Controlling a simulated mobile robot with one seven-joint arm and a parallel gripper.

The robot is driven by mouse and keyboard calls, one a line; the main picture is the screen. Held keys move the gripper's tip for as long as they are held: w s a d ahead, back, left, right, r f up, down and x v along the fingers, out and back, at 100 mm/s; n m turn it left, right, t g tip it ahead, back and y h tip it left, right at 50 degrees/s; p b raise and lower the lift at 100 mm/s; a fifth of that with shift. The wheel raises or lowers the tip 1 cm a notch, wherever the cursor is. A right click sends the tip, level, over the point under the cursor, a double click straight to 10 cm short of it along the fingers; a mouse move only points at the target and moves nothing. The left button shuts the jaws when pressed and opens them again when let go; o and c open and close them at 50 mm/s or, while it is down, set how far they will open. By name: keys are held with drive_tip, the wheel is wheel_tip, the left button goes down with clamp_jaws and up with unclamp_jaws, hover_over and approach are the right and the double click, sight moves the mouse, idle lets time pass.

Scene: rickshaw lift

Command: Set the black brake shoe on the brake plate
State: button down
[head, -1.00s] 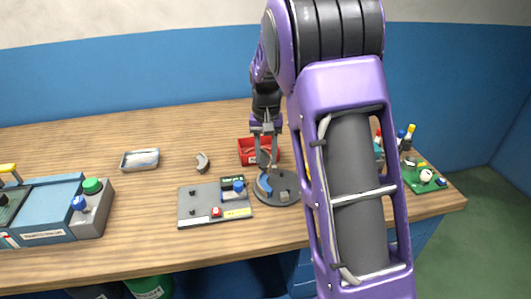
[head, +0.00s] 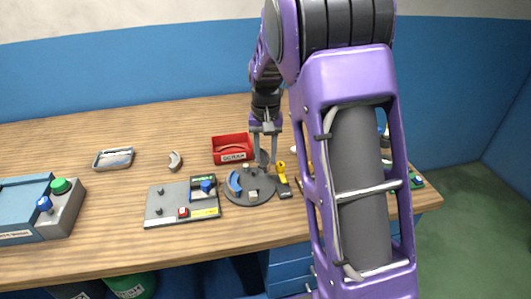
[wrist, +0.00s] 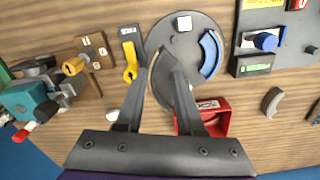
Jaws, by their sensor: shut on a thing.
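The brake plate (head: 238,200) is a round dark grey disc on the bench. It also fills the top middle of the wrist view (wrist: 187,48). A blue curved shoe (head: 234,183) lies on its left side in the head view, with small pale blocks near the middle. My gripper (head: 264,156) is shut on the black brake shoe (head: 262,158), a dark curved piece pointing down. In the wrist view, the shoe (wrist: 158,80) shows between the fingers beside the plate's edge, opposite the blue shoe. Its exact height above the plate and any contact are unclear.
A red bin (head: 232,150) stands just behind the plate. A yellow-handled tool (head: 283,180) lies close on the right. A grey board with switches (head: 167,206) is on the left. A loose grey curved shoe (head: 175,161) and a metal tray (head: 113,159) lie farther left, with bare bench around them.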

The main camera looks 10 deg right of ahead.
drive_tip(key=shift+f+b, duration=2)
drive_tip(key=shift+f, duration=0.4)
drive_tip(key=shift+f+b, duration=0.4)
drive_tip(key=shift+f, duration=0.45)
drive_tip(key=shift+f+p, duration=0.3)
drive_tip(key=shift+f, duration=0.1)
idle(0.4)
drive_tip(key=shift+c, duration=2.2)
unclamp_jaws()
drive_tip(key=o, duration=0.3)
